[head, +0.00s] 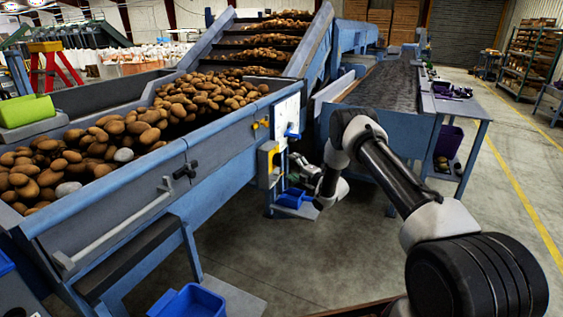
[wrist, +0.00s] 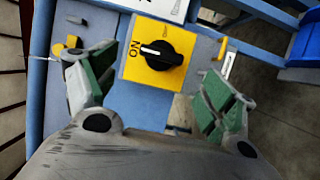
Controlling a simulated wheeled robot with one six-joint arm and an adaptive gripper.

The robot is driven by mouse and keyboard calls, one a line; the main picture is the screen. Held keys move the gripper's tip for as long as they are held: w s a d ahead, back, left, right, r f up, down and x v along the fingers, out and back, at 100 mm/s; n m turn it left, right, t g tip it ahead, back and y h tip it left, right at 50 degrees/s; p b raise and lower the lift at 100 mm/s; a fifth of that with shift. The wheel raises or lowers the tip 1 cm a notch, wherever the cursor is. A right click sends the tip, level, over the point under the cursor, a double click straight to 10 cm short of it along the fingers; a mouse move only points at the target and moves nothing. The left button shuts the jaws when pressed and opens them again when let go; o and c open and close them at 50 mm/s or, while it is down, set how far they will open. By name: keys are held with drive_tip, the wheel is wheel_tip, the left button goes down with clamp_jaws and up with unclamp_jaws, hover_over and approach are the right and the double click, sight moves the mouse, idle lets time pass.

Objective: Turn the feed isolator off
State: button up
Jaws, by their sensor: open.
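The feed isolator is a round black knob (wrist: 158,55) on a square yellow plate (wrist: 133,70) in the wrist view. Its white pointer line aims left at the word ON, which appears rotated. Another label on the right of the plate is too small to read. My gripper (wrist: 157,75) is open and empty, with one green-padded finger on each side of the knob, apart from it. In the head view the isolator's yellow face (head: 273,156) shows on a grey box on the hopper's end post, and my gripper (head: 299,172) is just right of it, partly hidden by my arm.
A white panel (head: 287,118) with a blue part is above the isolator box. A smaller yellow fitting (wrist: 66,47) is left of the plate. The potato-filled hopper (head: 150,172) is at left, a conveyor table (head: 385,83) at right. Blue bins (head: 188,302) stand low. The floor between is open.

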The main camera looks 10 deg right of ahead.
sight(281, 161)
drive_tip(key=x, duration=0.7)
drive_tip(key=shift+w+a+f, duration=0.1)
drive_tip(key=shift+w+a, duration=0.05)
drive_tip(key=shift+w, duration=0.15)
drive_tip(key=c, duration=1)
